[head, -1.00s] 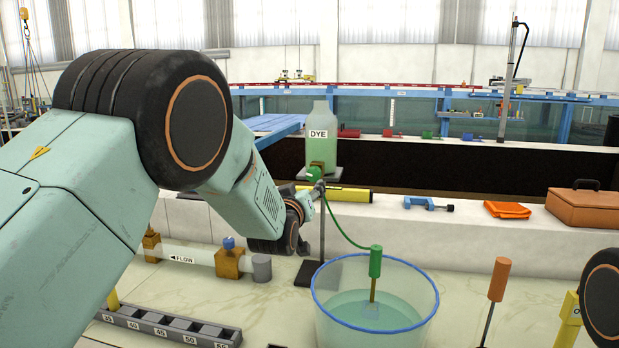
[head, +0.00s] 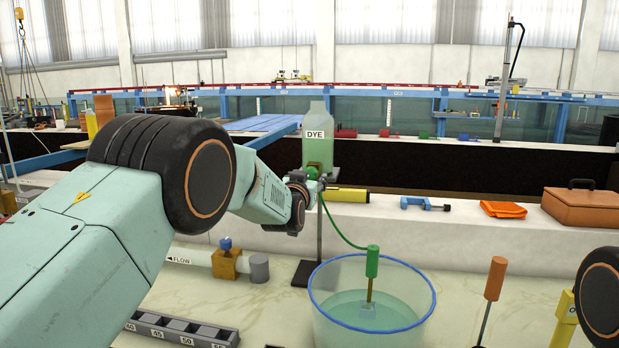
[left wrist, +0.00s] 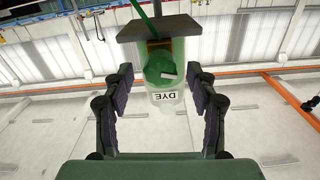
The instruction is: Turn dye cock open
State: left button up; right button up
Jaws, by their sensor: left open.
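A translucent dye bottle (head: 318,128) labelled DYE stands on a small stand, with green liquid in it. The green dye cock (head: 312,173) sits just below it. In the left wrist view the cock (left wrist: 159,66) has a small pale lever (left wrist: 169,76) and shows against the bottle (left wrist: 168,103). My left gripper (head: 313,187) is at the cock's height in the head view. In the left wrist view the open fingers (left wrist: 160,75) stand on either side of the cock, with gaps visible on both sides. My right gripper is not in view.
A green tube (head: 340,229) runs from the cock to a green-handled piece (head: 372,262) over a clear blue-rimmed bucket (head: 318,318). A flow pipe (head: 189,257), weight tray (head: 190,328) and orange-handled tool (head: 495,279) are nearby. A blue clamp (head: 418,203) lies on the ledge.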

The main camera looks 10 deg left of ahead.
pick_arm(q)
jog(key=shift+w+f, duration=0.1)
jog(key=shift+w, duration=1)
jog(key=shift+s, duration=0.1)
jog(key=c, duration=1.1)
jog(key=shift+n+b, duration=0.3)
jog(key=shift+n, duration=1.4)
jog(key=shift+c, duration=0.2)
jog(key=o, duration=1.1)
jog(key=shift+o, duration=0.2)
